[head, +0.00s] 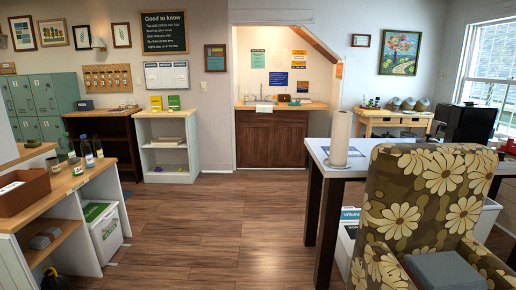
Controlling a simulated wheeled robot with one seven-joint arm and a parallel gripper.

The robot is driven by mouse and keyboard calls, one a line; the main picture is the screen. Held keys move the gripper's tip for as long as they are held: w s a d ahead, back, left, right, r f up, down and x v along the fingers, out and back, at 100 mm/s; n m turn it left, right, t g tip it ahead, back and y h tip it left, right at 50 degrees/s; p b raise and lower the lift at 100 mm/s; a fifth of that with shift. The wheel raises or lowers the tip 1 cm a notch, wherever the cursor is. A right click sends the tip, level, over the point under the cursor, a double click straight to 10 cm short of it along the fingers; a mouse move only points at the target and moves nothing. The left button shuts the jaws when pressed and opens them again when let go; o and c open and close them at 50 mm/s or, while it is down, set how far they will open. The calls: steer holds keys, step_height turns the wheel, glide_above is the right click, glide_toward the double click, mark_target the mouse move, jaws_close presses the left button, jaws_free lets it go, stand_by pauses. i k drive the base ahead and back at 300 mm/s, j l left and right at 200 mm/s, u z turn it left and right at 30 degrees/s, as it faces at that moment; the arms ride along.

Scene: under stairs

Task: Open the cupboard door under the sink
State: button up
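The cupboard under the sink (271,141) is dark brown wood and stands in a lit alcove under the stairs, at the far side of the room. Its front looks shut; handles are too small to make out. A light wooden counter (313,106) lies on top of it, with the sink and tap (264,104) near its middle. My gripper is not in view, so its state does not show.
Open wooden floor (215,215) runs from the foreground to the cupboard. A white-topped table (370,163) with a paper towel roll (339,138) and a flowered armchair (425,200) stand at right. Shelving (85,180) with a white bin (103,232) stands at left.

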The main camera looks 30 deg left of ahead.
mark_target(256, 140)
steer(key=u, duration=0.8)
steer(key=i+j+u, duration=0.1)
steer(key=i+u, duration=0.35)
steer(key=i, duration=3.9)
steer(key=i+j, duration=0.1)
steer(key=i, duration=1.5)
steer(key=i+z, duration=0.1)
steer(key=i, duration=1.5)
steer(key=i+z, duration=0.25)
steer(key=z, duration=0.15)
steer(key=i+j+z, duration=0.1)
steer(key=z, duration=0.35)
steer(key=i, duration=0.4)
